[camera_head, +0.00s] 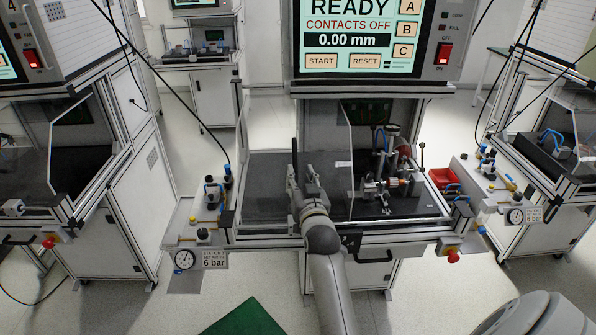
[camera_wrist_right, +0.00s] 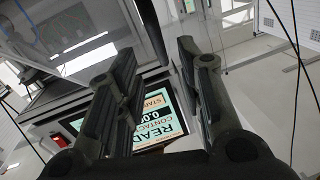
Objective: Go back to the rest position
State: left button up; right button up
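My right arm rises from the bottom centre of the head view. Its gripper (camera_head: 303,172) is in front of the middle test station, over the dark work surface (camera_head: 265,205) and left of the metal fixture (camera_head: 385,187). My left gripper is in neither view.
A clear panel (camera_head: 345,140) stands close to the right gripper. A red bin (camera_head: 443,178) is right of the fixture. A red knob (camera_head: 453,256) and a gauge (camera_head: 184,259) are at the station's front. Similar stations flank both sides. Open floor (camera_head: 215,295) lies in front.

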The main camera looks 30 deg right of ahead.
jog(key=shift+s+a, duration=0.1)
jog(key=shift+s, duration=0.1)
jog(key=shift+f, duration=0.1)
dwell(0.4)
